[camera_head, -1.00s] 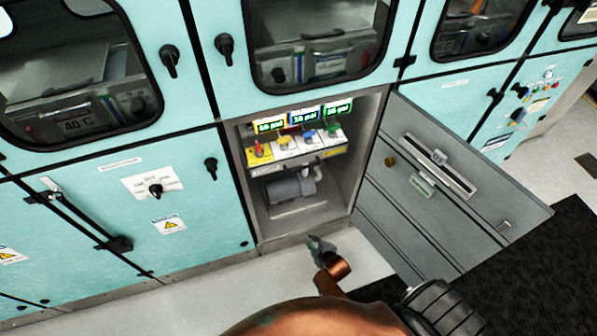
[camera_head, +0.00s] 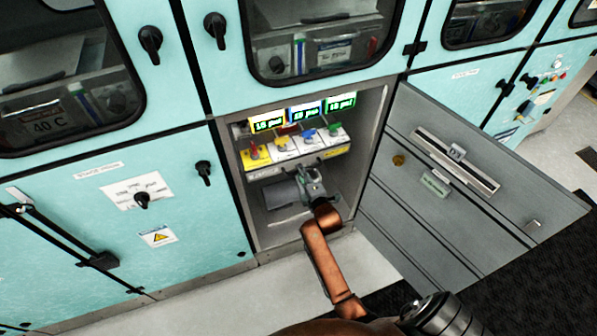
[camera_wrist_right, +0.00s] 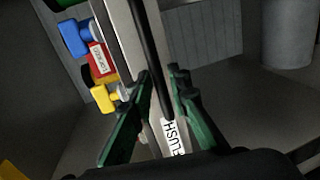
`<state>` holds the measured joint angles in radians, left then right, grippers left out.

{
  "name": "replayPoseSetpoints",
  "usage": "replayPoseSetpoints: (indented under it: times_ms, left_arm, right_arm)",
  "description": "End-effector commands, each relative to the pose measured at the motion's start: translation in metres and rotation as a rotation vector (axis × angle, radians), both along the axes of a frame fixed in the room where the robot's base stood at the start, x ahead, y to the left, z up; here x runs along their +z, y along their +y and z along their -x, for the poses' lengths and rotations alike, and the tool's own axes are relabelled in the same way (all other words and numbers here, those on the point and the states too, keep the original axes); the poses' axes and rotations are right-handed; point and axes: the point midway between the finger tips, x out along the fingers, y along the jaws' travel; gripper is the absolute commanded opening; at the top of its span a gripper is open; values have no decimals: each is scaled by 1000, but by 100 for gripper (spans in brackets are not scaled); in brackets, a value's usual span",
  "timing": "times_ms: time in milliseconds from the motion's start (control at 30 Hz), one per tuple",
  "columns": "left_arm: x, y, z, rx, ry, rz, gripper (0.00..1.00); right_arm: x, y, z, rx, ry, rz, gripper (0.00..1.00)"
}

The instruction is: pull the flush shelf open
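The flush shelf (camera_head: 259,170) is a pale panel inside the open cabinet bay, bearing colored valves (camera_head: 283,145) under three lit displays. In the right wrist view, its front edge (camera_wrist_right: 158,135) shows a dark bar and a label reading "FLUSH". My right gripper (camera_head: 312,181) is in the bay, at the lower front of the shelf. In the wrist view its green fingers (camera_wrist_right: 162,80) stand apart on either side of the bar and edge. I see no clear closed grip. My left gripper is not in view.
The grey cabinet door (camera_head: 440,195) stands open to the right of the bay. Teal cabinet doors (camera_head: 120,200) flank the bay. Pale floor and a dark mat lie in front.

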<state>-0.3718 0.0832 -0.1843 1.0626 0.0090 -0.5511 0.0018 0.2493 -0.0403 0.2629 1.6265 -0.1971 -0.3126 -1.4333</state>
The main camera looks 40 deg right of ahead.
Motion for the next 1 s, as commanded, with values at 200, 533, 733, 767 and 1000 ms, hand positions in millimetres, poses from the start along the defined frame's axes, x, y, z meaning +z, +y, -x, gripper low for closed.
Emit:
replayPoseSetpoints:
  times_ms: [200,533,733,767,1000]
  left_arm:
    - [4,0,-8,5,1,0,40]
    - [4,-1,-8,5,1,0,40]
    - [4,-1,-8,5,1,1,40]
    - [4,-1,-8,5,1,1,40]
    - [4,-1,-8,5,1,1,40]
  right_arm:
    - [-3,-3,-10,-1,1,0,17]
    - [-2,-3,-10,0,0,0,11]
    - [-2,-3,-10,0,0,-1,0]
    - [-2,-3,-10,0,0,-1,0]
    - [-2,-2,-10,0,1,-1,0]
